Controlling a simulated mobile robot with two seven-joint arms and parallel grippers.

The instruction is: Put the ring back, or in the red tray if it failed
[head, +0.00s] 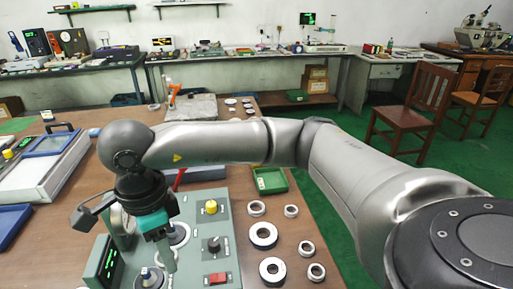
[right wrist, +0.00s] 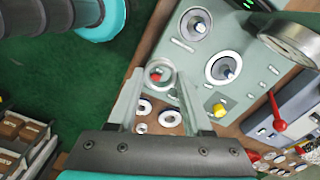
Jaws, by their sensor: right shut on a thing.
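My right gripper (right wrist: 158,82) is shut on a metal ring (right wrist: 159,71), which sits between its fingertips in the right wrist view. In the head view the right gripper (head: 168,258) points down over the grey-green measuring machine (head: 225,250); the held ring cannot be made out there. The machine has a yellow knob (head: 211,206), a black knob (head: 214,244), a red switch (head: 217,278) and a green-lit display (head: 108,262) too small to read. Several rings, among them a dark-rimmed one (head: 263,235) and a plain one (head: 257,208), lie on the table. I cannot make out a red tray. My left gripper is not in view.
A green tray (head: 270,180) stands behind the loose rings. A blue tray (head: 8,228) and a pale case (head: 42,170) lie at the left. Bare brown table (head: 236,193) shows near the machine.

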